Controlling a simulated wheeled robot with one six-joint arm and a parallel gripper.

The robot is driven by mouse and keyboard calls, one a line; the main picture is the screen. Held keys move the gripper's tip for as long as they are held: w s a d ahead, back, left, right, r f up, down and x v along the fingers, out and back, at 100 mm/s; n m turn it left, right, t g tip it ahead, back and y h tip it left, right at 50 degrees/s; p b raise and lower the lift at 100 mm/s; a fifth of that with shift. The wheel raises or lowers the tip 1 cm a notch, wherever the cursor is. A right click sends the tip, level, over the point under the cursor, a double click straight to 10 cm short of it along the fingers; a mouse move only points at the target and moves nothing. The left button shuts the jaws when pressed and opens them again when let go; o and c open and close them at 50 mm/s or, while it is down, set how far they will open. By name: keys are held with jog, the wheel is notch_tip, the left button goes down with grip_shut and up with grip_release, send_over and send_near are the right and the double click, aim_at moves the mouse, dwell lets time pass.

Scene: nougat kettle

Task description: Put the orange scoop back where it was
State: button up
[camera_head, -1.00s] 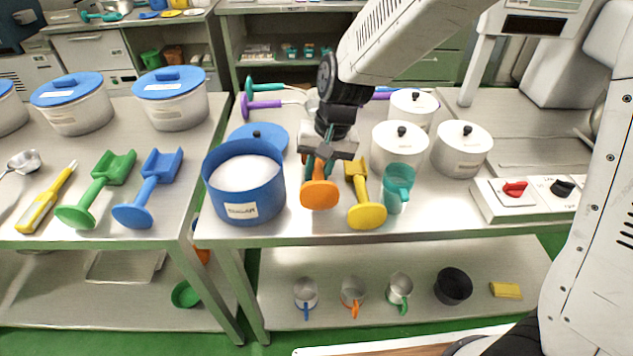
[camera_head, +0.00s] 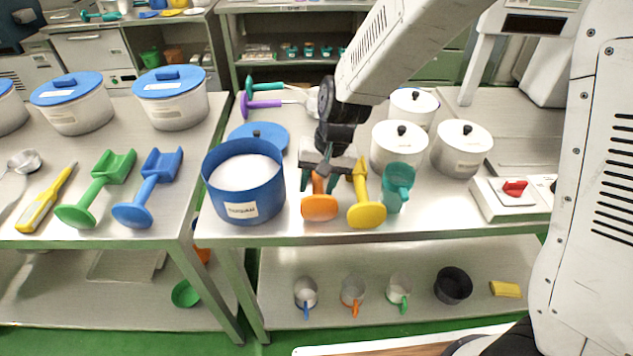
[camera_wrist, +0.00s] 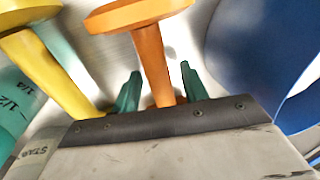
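The orange scoop (camera_head: 319,208) lies on the table between the blue tub and the yellow scoop, its round handle end toward the front edge. My gripper (camera_head: 318,187) is low over it, with one finger on each side of the orange handle. In the wrist view the orange handle (camera_wrist: 152,55) passes between the fingers of my gripper (camera_wrist: 160,70), with small gaps showing, so the gripper looks open around it. The scoop's far end is hidden under the gripper body.
The yellow scoop (camera_head: 365,207) lies close on the right, with a teal measuring cup (camera_head: 398,186) beyond it. The blue tub (camera_head: 240,190) of white powder stands close on the left. White lidded pots (camera_head: 400,146) stand behind right. Small cups (camera_head: 353,290) stand on the lower shelf.

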jog(key=v, duration=1.2)
jog(key=s+d+r, duration=0.5)
jog(key=d, duration=0.2)
jog(key=s+d+r+h, duration=0.1)
jog(key=s+d, duration=0.5)
jog(key=s, duration=0.3)
jog(key=s+d+r+t+h, duration=0.1)
jog(key=s+d+r, duration=0.1)
jog(key=s+d, duration=0.4)
jog(key=s, duration=0.3)
jog(key=shift+s+d+h, duration=0.15)
jog(key=shift+d+h, duration=0.15)
